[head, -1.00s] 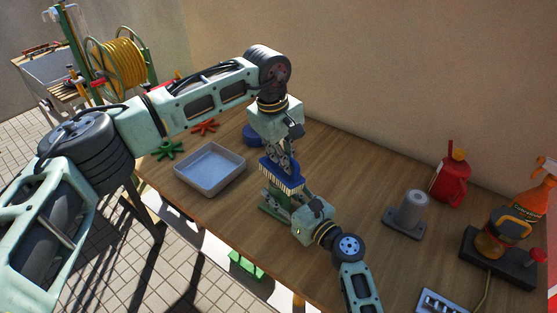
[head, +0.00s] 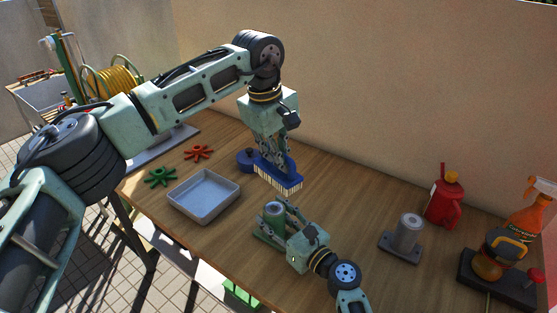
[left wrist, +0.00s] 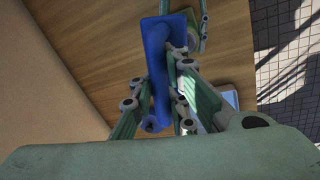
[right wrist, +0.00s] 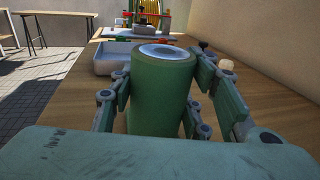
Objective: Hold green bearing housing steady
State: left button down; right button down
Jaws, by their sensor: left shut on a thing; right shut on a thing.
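The green bearing housing (head: 272,215) stands upright near the table's front edge. It fills the middle of the right wrist view (right wrist: 160,90), its round metal top facing up. My right gripper (head: 283,212) is shut on it, with a finger on each side. My left gripper (head: 276,160) is shut on a blue brush (head: 282,174) with pale bristles pointing down. The brush is behind the housing in the head view and apart from it. In the left wrist view the blue brush (left wrist: 158,60) lies between the fingers.
A grey tray (head: 204,215) lies left of the housing, with green (head: 160,176) and red (head: 198,152) star-shaped knobs behind it. A blue round object (head: 245,158) is beside the brush. A grey cylinder on a base (head: 405,237), a red can (head: 444,200) and bottles stand right.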

dwell(0.4)
pick_arm(q)
jog(key=shift+d+f, duration=0.15)
jog(key=shift+f, duration=3.1)
notch_tip(320, 180, down, 2)
jog(key=shift+f, duration=0.1)
jog(key=shift+s+a+f, duration=0.45)
jog(key=shift+s+a, duration=0.25)
jog(key=shift+s, duration=0.1)
jog(key=shift+s+a, duration=0.5)
jog(key=shift+s, duration=0.15)
jog(key=shift+w+d, duration=0.6)
jog(key=shift+w, duration=0.2)
jog(key=shift+w+d, duration=0.6)
jog(key=shift+w, duration=0.15)
jog(key=shift+r, duration=4.5)
